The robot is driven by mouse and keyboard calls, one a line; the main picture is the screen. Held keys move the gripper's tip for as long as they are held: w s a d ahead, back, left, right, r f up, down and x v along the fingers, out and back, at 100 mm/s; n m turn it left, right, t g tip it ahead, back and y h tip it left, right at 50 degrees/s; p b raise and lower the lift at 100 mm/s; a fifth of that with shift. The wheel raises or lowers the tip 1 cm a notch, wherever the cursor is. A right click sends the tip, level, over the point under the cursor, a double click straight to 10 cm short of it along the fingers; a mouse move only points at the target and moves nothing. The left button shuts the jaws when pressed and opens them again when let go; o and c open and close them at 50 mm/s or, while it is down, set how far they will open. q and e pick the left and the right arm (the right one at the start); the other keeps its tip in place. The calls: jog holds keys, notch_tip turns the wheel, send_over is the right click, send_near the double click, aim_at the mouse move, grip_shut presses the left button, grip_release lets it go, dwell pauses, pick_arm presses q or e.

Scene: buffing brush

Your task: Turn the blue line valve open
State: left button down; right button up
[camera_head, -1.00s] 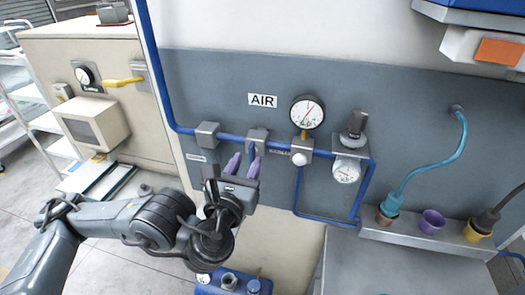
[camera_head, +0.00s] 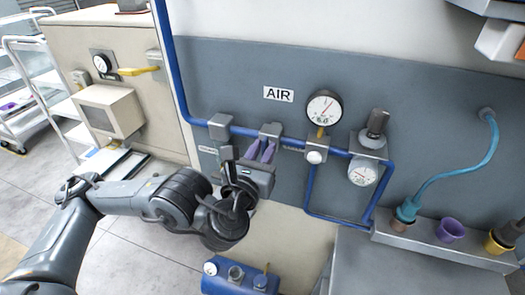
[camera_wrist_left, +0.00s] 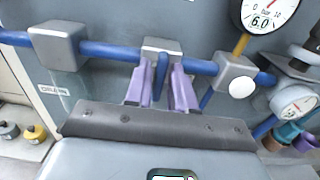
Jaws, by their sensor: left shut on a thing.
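The blue pipe (camera_head: 235,129) runs along the grey wall panel below the AIR sign. On it sits a grey valve block (camera_head: 270,130), also in the left wrist view (camera_wrist_left: 160,46). A thin blue handle (camera_wrist_left: 161,72) extends down from this block, across the pipe's direction. My left gripper (camera_head: 260,152) is at this valve, its purple fingers on both sides of the handle in the left wrist view (camera_wrist_left: 162,88). It is shut on the handle. The head view mostly hides the handle behind the fingers. My right gripper is not in view.
A pressure gauge (camera_head: 323,107) and a regulator (camera_head: 370,145) stand right of the valve. A grey pipe block (camera_head: 221,126) is close on the left. A shelf with cups (camera_head: 450,230) is at lower right; a blue tank (camera_head: 238,276) is below.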

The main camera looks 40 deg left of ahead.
pick_arm(q)
jog(key=shift+f+n+b, duration=0.1)
jog(key=shift+n+b, duration=0.2)
jog(key=shift+n, duration=0.1)
jog(key=shift+a+f+n+b, duration=0.1)
jog(key=shift+n+b, duration=0.45)
jog(key=shift+n, duration=0.45)
jog(key=n+b, duration=0.3)
jog(key=n, duration=0.3)
jog(key=shift+a, duration=0.1)
jog(key=shift+s+a+f+n+b, duration=0.1)
jog(key=shift+n+b, duration=1.15)
jog(key=shift+n, duration=1)
jog(key=shift+f+n+b, duration=0.1)
jog(key=shift+n+b, duration=1.1)
jog(key=shift+n, duration=1.05)
jog(key=c, duration=1.2)
grip_release()
jog(key=shift+r, duration=0.1)
